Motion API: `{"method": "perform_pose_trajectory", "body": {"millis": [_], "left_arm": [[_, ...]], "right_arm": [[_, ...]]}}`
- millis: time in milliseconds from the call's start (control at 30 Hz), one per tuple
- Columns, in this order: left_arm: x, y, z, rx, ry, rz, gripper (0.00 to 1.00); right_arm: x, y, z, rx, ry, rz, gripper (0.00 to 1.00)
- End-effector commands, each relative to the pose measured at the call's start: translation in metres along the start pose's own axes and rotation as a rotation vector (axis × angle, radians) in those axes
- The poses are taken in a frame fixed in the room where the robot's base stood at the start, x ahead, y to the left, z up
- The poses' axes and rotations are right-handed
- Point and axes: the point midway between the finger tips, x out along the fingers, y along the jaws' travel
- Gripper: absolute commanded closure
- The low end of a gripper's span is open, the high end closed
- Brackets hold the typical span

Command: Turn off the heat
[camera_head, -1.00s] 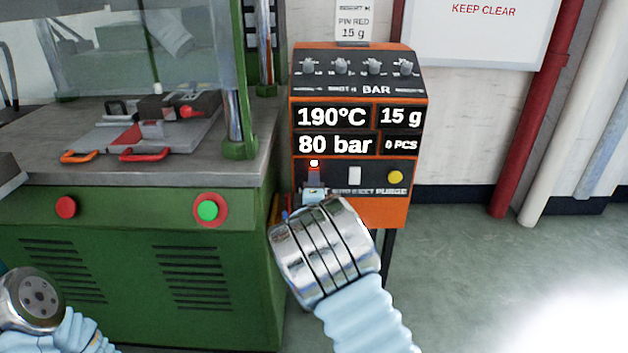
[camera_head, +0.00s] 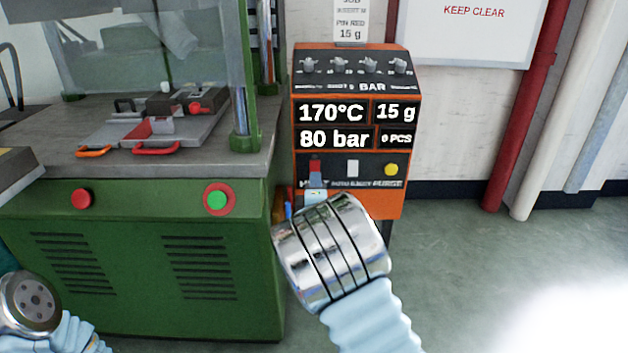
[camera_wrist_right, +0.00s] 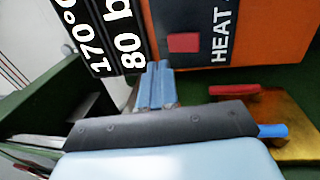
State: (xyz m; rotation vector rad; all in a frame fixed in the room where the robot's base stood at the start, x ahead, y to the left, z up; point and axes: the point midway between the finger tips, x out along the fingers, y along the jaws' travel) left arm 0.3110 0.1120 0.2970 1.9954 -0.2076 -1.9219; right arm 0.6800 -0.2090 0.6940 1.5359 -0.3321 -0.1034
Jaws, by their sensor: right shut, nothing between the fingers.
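The orange control box (camera_head: 400,200) has a red HEAT rocker switch (camera_head: 315,166) at its lower left. The switch also shows in the right wrist view (camera_wrist_right: 183,42) beside the word HEAT. The temperature display (camera_head: 331,111) reads 170°C. No lit lamp shows above the switch. My right gripper (camera_head: 316,192) is shut and empty, just below the switch in the head view. In the right wrist view its blue fingers (camera_wrist_right: 156,86) are together, with a visible gap in the picture between them and the switch. My left arm's wrist shows at lower left, its fingers out of view.
A white switch (camera_head: 353,169) and a yellow purge button (camera_head: 391,169) sit right of the heat switch. The green press (camera_head: 150,310) stands close on the left, with a red button (camera_head: 82,198) and a green button (camera_head: 216,200). Floor at right is clear.

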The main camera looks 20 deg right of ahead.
Motion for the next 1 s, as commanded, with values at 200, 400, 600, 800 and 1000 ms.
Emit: {"method": "perform_pose_trajectory", "body": {"millis": [200,400,600,800,1000], "left_arm": [[0.0,-0.001,0.0,-0.001,0.0,-0.001,0.57],[-0.001,0.0,0.0,-0.001,0.0,-0.001,0.57],[-0.001,0.0,0.0,-0.001,-0.001,0.0,0.57],[-0.001,0.0,0.0,-0.001,-0.001,0.0,0.57],[-0.001,0.0,0.0,-0.001,-0.001,0.0,0.57]], "right_arm": [[-0.034,0.013,-0.001,0.003,0.002,0.0,1.0],[-0.059,0.021,-0.001,0.002,0.002,0.0,1.0],[-0.066,0.023,-0.001,0.001,0.001,0.0,1.0],[-0.065,0.023,-0.001,0.001,0.001,0.0,1.0],[-0.068,-0.013,0.005,0.055,0.004,-0.093,1.0]]}}
